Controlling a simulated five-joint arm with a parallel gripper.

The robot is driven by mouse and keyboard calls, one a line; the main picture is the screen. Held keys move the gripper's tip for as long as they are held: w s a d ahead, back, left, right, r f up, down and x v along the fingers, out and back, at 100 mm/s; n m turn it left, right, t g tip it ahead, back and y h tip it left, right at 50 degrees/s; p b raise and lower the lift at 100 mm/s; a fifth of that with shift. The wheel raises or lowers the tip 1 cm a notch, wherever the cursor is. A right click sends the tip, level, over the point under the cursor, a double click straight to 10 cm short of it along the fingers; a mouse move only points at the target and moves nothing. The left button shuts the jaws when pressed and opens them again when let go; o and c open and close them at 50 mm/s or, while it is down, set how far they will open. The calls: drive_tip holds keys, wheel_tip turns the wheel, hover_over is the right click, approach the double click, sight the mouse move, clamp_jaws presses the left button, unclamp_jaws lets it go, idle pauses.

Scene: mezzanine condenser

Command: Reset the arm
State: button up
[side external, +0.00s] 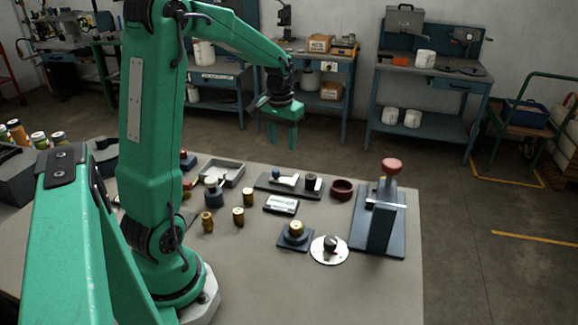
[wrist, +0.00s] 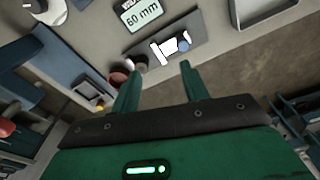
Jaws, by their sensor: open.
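My gripper (side external: 283,138) is green and hangs from my arm above the far part of the grey table, its fingers pointing down. In the wrist view the gripper (wrist: 158,85) shows two green fingers spread apart with nothing between them. Beyond the fingertips lies a dark plate (wrist: 170,55) with a white piece (wrist: 172,45) and a blue knob on it. In the side view this plate (side external: 262,184) lies on the table below the gripper, clear of it.
Workbenches stand behind. The table's front right is clear.

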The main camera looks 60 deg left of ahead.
drive_tip(key=s+d+r+m+t, duration=0.2)
drive_tip(key=s+d+r, duration=0.2)
drive_tip(key=s+d, duration=0.3)
drive_tip(key=s+d+r+m+t, duration=0.2)
drive_tip(key=s+d, duration=0.4)
drive_tip(key=d, duration=0.8)
wheel_tip(320, 180, up, 2)
drive_tip(key=shift+s+d+r+m+t+h, duration=0.1)
drive_tip(key=shift+s+d+m+t+h, duration=0.25)
drive_tip(key=shift+m, duration=0.45)
